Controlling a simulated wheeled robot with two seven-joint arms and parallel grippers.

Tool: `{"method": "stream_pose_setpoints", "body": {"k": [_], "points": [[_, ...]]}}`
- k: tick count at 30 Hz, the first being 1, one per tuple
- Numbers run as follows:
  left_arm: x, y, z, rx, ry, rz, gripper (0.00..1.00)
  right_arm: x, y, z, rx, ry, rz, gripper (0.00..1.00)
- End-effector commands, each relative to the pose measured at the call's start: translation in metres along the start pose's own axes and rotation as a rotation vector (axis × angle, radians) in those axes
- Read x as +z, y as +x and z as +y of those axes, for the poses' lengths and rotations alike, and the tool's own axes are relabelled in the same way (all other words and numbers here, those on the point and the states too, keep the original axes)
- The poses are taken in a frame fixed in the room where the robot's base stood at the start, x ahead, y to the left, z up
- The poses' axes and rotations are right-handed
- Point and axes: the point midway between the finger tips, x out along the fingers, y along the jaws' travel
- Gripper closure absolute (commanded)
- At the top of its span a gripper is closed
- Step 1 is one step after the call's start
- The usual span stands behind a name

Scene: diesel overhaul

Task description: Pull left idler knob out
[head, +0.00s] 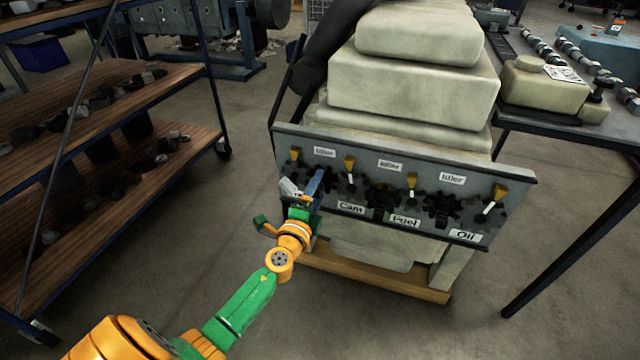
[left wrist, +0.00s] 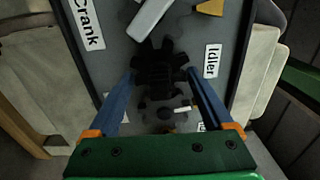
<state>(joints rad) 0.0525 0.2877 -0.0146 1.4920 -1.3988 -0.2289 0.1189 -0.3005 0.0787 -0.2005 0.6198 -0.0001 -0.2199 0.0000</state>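The grey panel (head: 400,205) on the front of the engine carries black toothed gears and small labels. The left idler label (head: 324,152) is near its upper left, and an idler label (left wrist: 211,61) also shows in the left wrist view. My left gripper (head: 306,186) is in front of the panel's left part. In the left wrist view its blue fingers (left wrist: 160,76) are spread either side of a black gear (left wrist: 158,66), with gaps visible. The knob itself cannot be told clearly from the dark gear. My right gripper is not in view.
Yellow-topped levers (head: 349,163) stick out along the panel, close to the gripper. A pale grey bar (left wrist: 150,18) lies above the gear in the wrist view. A wooden shelf rack (head: 110,120) stands left and a grey bench (head: 585,140) right. Floor between rack and engine is clear.

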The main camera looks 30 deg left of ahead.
Motion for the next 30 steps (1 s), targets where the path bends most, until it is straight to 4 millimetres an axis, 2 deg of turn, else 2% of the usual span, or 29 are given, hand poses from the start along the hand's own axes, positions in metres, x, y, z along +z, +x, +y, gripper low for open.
{"method": "stream_pose_setpoints", "body": {"k": [1, 6, 9, 17, 30], "points": [[0.0, 0.0, 0.0, 0.0, 0.0, 0.0, 0.32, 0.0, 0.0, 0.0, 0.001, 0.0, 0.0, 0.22], [0.0, 0.0, 0.0, 0.0, 0.0, 0.0, 0.78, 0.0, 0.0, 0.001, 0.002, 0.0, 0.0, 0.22], [0.0, 0.0, 0.0, 0.0, 0.0, 0.0, 1.0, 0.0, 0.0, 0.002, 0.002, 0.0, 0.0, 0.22], [0.0, -0.002, 0.0, 0.0, -0.001, 0.0, 1.0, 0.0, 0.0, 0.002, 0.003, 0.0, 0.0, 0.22], [0.0, -0.02, 0.001, 0.002, -0.002, 0.0, 1.0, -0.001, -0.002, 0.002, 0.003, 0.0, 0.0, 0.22]]}}
